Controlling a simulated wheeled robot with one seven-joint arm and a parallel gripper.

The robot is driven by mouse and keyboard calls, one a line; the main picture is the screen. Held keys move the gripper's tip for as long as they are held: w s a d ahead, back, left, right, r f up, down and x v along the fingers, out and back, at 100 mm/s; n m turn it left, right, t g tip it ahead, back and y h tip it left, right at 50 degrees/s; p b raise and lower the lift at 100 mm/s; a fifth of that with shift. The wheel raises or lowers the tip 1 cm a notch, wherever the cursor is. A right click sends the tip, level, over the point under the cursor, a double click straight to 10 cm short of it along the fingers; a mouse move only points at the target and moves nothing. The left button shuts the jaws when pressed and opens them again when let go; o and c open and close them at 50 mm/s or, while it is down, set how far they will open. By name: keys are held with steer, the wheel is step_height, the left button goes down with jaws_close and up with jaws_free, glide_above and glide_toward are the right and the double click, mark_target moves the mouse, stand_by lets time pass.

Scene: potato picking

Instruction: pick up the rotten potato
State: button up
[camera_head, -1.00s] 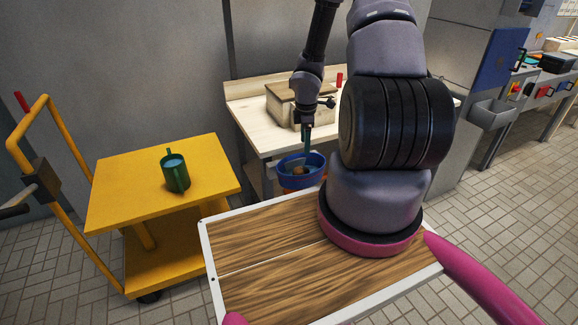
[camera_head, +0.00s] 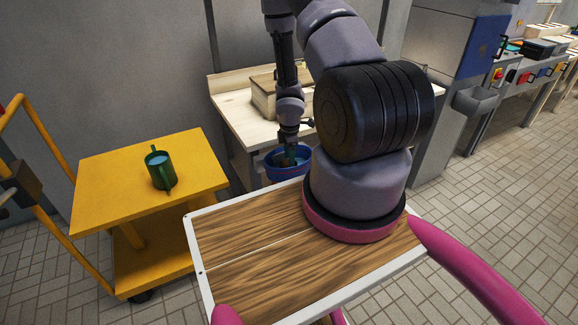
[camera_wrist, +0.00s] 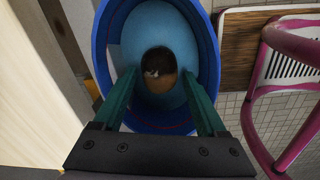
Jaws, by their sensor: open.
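The rotten potato (camera_wrist: 158,68) lies at the bottom of a blue bowl (camera_wrist: 209,45). It has a dark, almost black patch with a pale spot on one side and is brown on the other. My gripper (camera_wrist: 159,74) is open, with its two green fingers reaching into the bowl, one on each side of the potato. I cannot tell whether the fingers touch it. In the head view the bowl (camera_head: 283,177) stands in front of the wooden table, and my gripper (camera_head: 289,158) points down into it. The potato is hidden there.
A pale wooden table (camera_head: 232,110) with a wooden box (camera_head: 263,98) stands behind the bowl. Tiled floor is open on the right.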

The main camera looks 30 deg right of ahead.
step_height(320, 180, down, 2)
steer(key=shift+w+f, duration=0.1)
steer(key=c, duration=1.1)
steer(key=shift+c, duration=0.2)
